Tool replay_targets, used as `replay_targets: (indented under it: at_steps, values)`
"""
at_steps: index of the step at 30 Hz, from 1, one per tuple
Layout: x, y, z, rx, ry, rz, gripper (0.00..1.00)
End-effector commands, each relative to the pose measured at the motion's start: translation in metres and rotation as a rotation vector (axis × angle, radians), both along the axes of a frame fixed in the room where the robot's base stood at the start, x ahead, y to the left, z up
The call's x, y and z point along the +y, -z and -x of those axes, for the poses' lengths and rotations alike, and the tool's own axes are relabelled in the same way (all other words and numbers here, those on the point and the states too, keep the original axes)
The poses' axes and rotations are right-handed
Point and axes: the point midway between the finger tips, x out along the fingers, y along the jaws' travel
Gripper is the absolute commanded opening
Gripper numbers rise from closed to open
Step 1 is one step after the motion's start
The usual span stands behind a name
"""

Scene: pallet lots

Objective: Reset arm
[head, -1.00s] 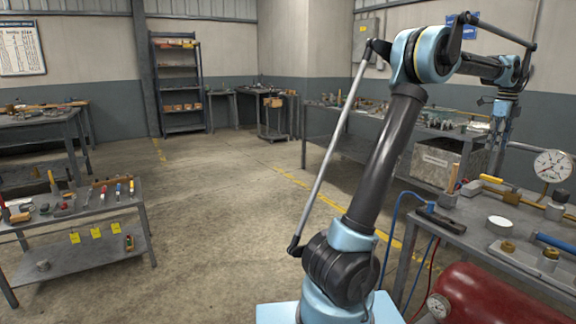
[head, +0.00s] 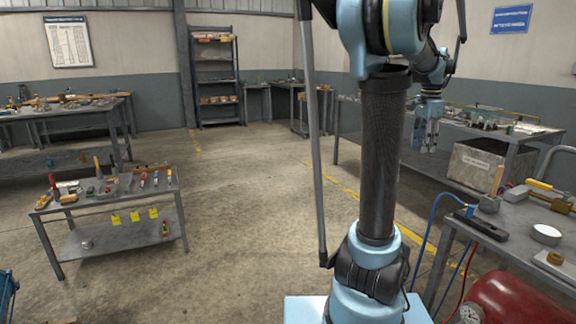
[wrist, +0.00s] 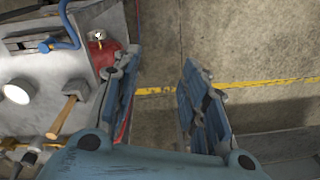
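My gripper (head: 425,135) hangs pointing down to the right of my upright arm in the head view, near the right-hand workbench. In the wrist view my gripper (wrist: 160,75) has its two blue fingers spread apart with bare floor between them. It is open and holds nothing. My arm stands nearly vertical and hides part of the room behind it.
A right workbench (head: 455,256) carries a hammer, a white round lid (head: 546,234) and tools. A red tank (head: 510,300) sits beneath it. A grey metal box (head: 482,165) stands behind. A tool cart (head: 75,212) is at left. The central floor is clear.

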Motion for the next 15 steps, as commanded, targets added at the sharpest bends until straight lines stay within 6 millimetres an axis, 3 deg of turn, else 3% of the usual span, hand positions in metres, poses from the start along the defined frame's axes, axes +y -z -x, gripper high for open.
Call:
replay_targets:
  at_steps: [1,6,15]
  values:
    - [0.021,0.006,0.006,-0.002,-0.065,0.005,0.4]
    - [0.081,0.029,0.028,-0.008,-0.288,0.024,0.4]
    - [0.169,0.083,0.081,-0.021,-0.679,0.062,0.4]
